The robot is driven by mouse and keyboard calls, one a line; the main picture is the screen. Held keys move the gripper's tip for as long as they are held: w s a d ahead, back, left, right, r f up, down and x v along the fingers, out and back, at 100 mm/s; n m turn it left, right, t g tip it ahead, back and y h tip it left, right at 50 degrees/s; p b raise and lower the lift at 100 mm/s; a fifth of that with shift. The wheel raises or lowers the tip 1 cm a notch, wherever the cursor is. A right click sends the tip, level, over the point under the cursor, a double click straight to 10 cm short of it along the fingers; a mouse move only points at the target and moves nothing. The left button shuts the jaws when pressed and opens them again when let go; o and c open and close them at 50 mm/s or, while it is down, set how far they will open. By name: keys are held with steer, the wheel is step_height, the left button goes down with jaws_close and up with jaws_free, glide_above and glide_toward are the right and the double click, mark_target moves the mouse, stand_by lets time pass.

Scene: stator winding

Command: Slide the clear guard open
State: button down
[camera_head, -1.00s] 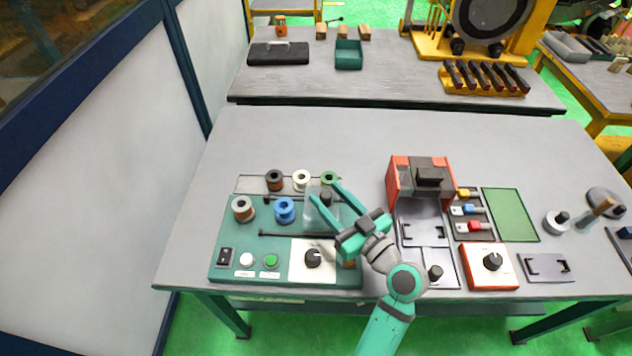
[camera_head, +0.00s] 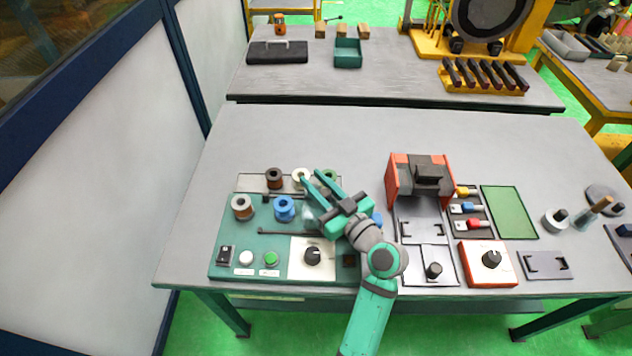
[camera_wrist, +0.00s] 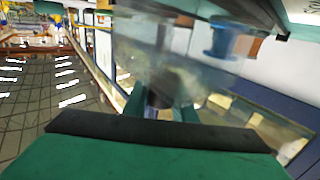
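The clear guard (camera_head: 309,214) is a see-through panel over the right part of the teal winding board (camera_head: 222,262). In the wrist view the guard (camera_wrist: 190,62) is a hazy sheet in front of my fingers. Its dark knob (camera_wrist: 159,97) sits between them. My gripper (camera_head: 312,176) reaches over the guard from the lower right, its teal fingers pointing up-left. The fingers look closed on the knob, though the contact is partly hidden. In the wrist view my gripper (camera_wrist: 162,108) has one finger on each side of the knob.
A black dial (camera_head: 312,256) is in front. An orange-sided machine (camera_head: 420,180) stands to the right.

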steer(key=shift+d, duration=0.8)
steer(key=c, duration=1.5)
jaws_free()
steer(key=shift+o, duration=0.2)
steer(key=v, duration=1)
steer(key=shift+s+d, duration=0.2)
steer(key=shift+s, duration=0.1)
